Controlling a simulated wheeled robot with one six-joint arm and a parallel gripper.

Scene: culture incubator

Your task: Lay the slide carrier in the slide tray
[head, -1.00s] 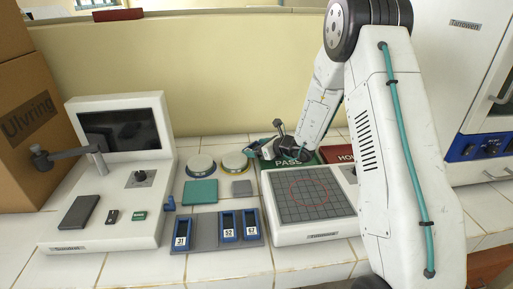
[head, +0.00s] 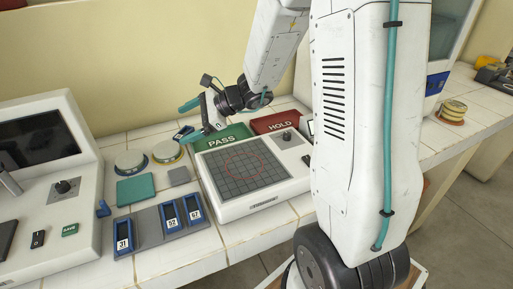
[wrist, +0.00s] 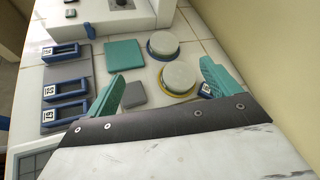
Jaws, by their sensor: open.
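A slide carrier with a white label (head: 183,132) lies behind the PASS mat's left end, partly hidden by my gripper. In the wrist view the slide carrier (wrist: 206,90) shows beside the right finger, partly covered by it. My gripper (head: 196,120) is open with teal fingers and nothing between them; it also shows in the wrist view (wrist: 163,88). The grey slide tray (head: 149,222) lies at the front left. It bears several blue-framed carriers: one labelled 31 (head: 123,235) at its left, then a bare grey stretch, then two more at its right.
Two round lidded dishes (head: 130,162) (head: 166,151), a teal block (head: 136,189) and a grey block (head: 179,176) stand behind the tray. A grid-topped device (head: 235,208) is to its right. Green PASS (head: 221,139) and red HOLD (head: 275,122) mats lie behind that device.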

